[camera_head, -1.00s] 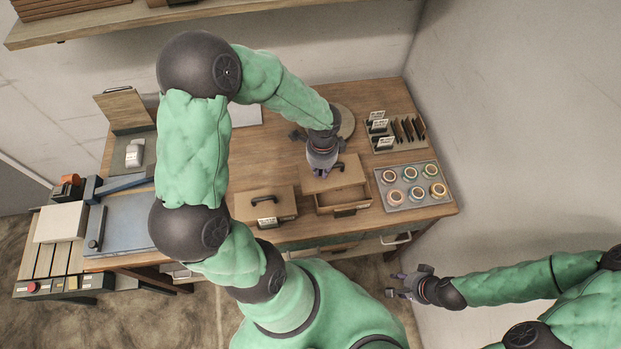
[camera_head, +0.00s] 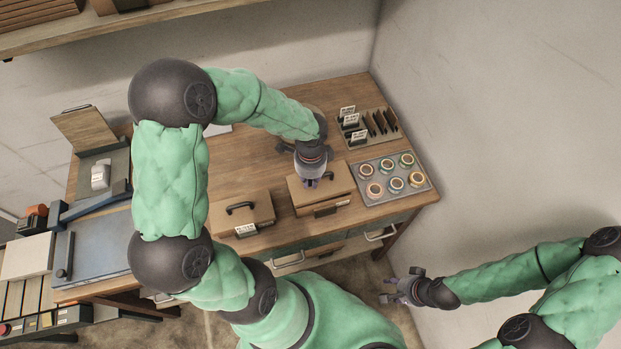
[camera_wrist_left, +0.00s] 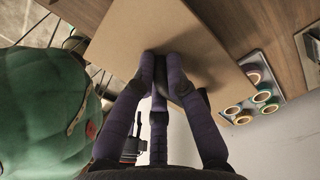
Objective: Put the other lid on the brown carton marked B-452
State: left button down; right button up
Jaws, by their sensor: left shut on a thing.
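In the left wrist view the purple fingers close at the lid's face (camera_wrist_left: 190,45). A second brown carton (camera_head: 258,212) to the left wears a lid with a black handle. My right gripper (camera_head: 400,291) is open and empty, off the table.
A grey tray (camera_head: 420,178) with several tape rolls lies close right of the carton. A rack (camera_head: 372,130) with upright dark plates and tags stands behind it. A blue-grey machine (camera_head: 95,240) occupies the table's left end. A wall bounds the right side.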

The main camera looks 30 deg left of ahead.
aim_at(310, 185)
pick_arm(q)
jog(key=shift+f+b, duration=1.6)
jog(key=shift+f, duration=0.55)
jog(key=c, duration=1.2)
grip_release()
jog(key=shift+r, duration=0.15)
notch_tip(310, 185, up, 12)
jog(key=shift+f, duration=0.15)
